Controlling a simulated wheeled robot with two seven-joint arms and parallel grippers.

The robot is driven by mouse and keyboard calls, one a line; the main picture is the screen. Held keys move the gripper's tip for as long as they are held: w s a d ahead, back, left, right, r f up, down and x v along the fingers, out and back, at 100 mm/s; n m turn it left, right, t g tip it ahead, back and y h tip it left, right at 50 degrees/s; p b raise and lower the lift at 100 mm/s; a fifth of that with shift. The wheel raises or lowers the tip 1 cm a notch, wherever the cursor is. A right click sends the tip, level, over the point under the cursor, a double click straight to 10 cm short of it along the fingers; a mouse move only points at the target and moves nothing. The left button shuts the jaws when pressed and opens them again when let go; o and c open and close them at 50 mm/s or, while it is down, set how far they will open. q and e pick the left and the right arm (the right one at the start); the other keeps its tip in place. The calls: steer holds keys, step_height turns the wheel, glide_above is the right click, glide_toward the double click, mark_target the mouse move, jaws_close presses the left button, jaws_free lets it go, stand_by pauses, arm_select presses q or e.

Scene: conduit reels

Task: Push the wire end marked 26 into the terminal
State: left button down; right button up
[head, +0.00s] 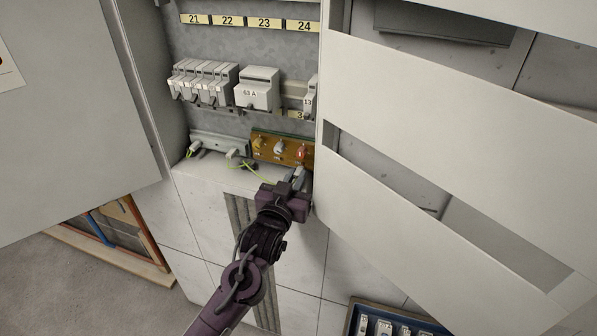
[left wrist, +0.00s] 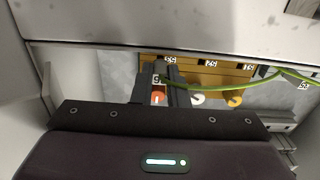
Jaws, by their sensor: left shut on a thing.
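My left gripper (head: 296,180) reaches into the open cabinet just below the right end of a brown terminal block (head: 283,150). Its jaws are shut on a wire end with a small pale tag (left wrist: 157,79). Only part of the tag's number shows, upside down. A green-yellow wire (left wrist: 215,87) runs to the right from the jaws in the left wrist view. The block carries a yellow, a white and a red terminal; the red terminal (left wrist: 157,97) shows between the fingers. The wire's tip is hidden, so I cannot tell whether it touches a terminal. My right gripper is not visible.
The cabinet's left door (head: 75,110) and the large right panel (head: 440,150) flank the opening closely. Grey breakers (head: 203,82) and a 63 A unit (head: 258,88) sit above. Another wire connector (head: 194,149) lies left. A blue tray (head: 395,325) stands at the bottom.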

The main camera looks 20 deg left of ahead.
arm_select(q)
steer(key=shift+p, duration=0.8)
stand_by(1.5)
steer(key=shift+w, duration=0.75)
stand_by(0.9)
steer(key=c, duration=1.3)
jaws_free()
steer(key=shift+c, duration=0.2)
steer(key=shift+s, duration=0.1)
